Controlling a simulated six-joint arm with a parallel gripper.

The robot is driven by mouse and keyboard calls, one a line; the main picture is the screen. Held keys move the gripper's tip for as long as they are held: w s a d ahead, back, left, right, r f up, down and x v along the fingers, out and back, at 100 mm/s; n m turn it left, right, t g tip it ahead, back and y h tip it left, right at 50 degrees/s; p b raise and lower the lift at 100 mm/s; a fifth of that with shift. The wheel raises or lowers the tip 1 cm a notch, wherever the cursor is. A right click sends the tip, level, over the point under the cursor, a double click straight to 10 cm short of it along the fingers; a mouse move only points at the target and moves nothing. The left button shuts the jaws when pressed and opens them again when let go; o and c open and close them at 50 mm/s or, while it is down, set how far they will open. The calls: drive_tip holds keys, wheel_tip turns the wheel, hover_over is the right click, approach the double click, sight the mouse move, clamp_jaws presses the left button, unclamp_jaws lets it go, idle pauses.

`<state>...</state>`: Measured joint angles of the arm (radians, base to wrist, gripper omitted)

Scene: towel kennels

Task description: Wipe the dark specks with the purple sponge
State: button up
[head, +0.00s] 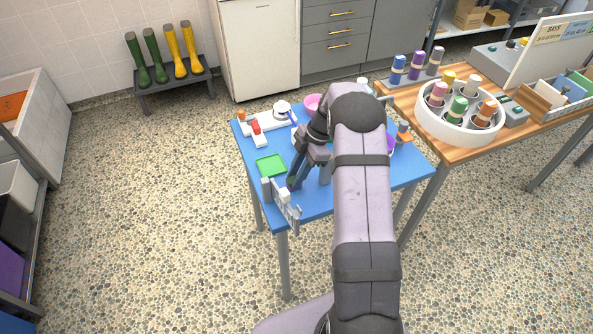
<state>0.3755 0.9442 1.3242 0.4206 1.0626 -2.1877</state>
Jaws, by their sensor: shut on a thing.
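My gripper (308,182) is low over the front part of the blue table (345,205), right of the green tray (271,166). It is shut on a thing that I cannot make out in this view. A purple thing (391,145) shows at the right of the table, partly behind my arm; I cannot tell whether it is the sponge or a bowl. I cannot make out any dark specks on the table, and my arm hides much of its middle and right.
A grey-white rack (283,203) stands at the table's front left edge, close to my gripper. A red-topped item (257,132), a white scale-like device (281,112) and a pink bowl (312,102) are at the back. A wooden table (455,155) with a round carousel adjoins right.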

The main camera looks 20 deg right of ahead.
drive_tip(key=s+p, duration=0.1)
drive_tip(key=s, duration=0.3)
drive_tip(key=shift+s+p, duration=0.1)
drive_tip(key=shift+p, duration=0.2)
drive_tip(key=shift+w+f+b, duration=0.2)
drive_tip(key=shift+w+b, duration=0.5)
drive_tip(key=shift+w, duration=1.4)
drive_tip(key=shift+r+p, duration=1.95)
drive_tip(key=shift+r, duration=2.3)
drive_tip(key=shift+d, duration=0.1)
